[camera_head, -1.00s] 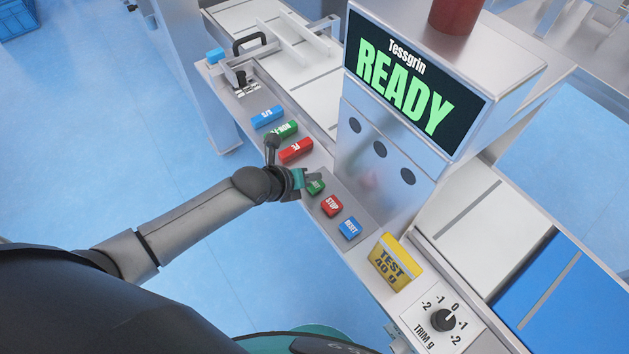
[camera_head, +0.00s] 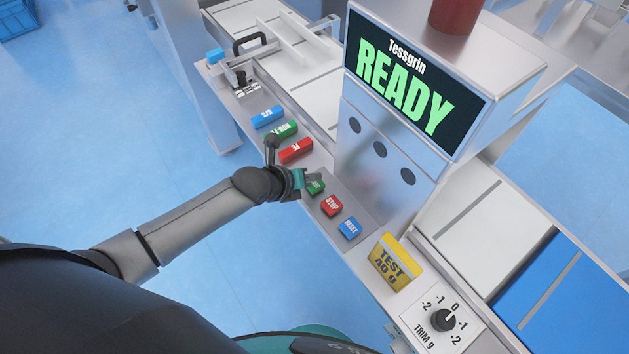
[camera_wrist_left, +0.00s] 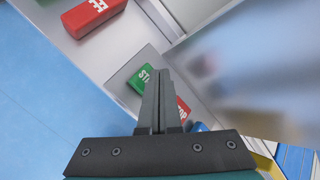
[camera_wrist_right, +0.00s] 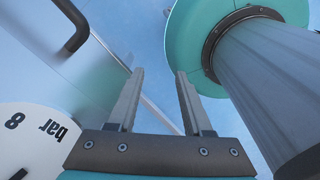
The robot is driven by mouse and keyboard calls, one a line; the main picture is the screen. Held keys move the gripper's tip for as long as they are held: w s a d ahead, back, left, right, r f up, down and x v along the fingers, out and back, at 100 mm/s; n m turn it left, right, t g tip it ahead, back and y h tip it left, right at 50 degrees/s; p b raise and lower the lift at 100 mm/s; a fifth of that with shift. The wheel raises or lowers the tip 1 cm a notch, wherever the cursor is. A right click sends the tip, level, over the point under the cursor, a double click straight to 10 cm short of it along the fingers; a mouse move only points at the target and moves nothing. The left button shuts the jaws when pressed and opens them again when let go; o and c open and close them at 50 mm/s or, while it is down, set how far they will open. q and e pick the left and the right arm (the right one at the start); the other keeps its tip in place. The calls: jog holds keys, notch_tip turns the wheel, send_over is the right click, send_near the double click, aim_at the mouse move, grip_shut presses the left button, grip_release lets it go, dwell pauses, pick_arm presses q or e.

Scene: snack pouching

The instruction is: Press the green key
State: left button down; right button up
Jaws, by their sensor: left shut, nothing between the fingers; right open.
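The green key (camera_head: 317,188) is small and sits on the machine's sloped front panel, in a row with a red STOP key (camera_head: 332,205) and a blue RESET key (camera_head: 349,228). My left gripper (camera_head: 312,177) is shut and empty, with its fingertips right at the green key and hiding part of it. In the left wrist view the green key (camera_wrist_left: 140,79), lettered "STA…", shows beside the shut fingers (camera_wrist_left: 160,75); whether they touch it I cannot tell. My right gripper (camera_wrist_right: 160,72) is open and empty, away from the panel; the head view does not show it.
A display (camera_head: 415,85) reads READY. Beyond the left gripper lie a red block (camera_head: 296,151), a longer green block (camera_head: 286,130) and a blue block (camera_head: 267,117). A yellow TEST 40 g block (camera_head: 395,262) and a TRIM dial (camera_head: 443,320) are nearer. A gauge (camera_wrist_right: 30,140) is near the right gripper.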

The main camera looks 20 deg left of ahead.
aim_at(312, 187)
pick_arm(q)
jog(key=shift+f, duration=0.1)
jog(key=shift+f+b, duration=0.35)
jog(key=shift+f+b, duration=0.35)
jog(key=shift+f, duration=0.2)
dwell(0.7)
jog(key=shift+r, duration=0.15)
jog(key=shift+r+p, duration=0.85)
jog(key=shift+p, duration=0.1)
notch_tip(312, 187, up, 5)
jog(key=p, duration=0.5)
jog(key=shift+r, duration=0.1)
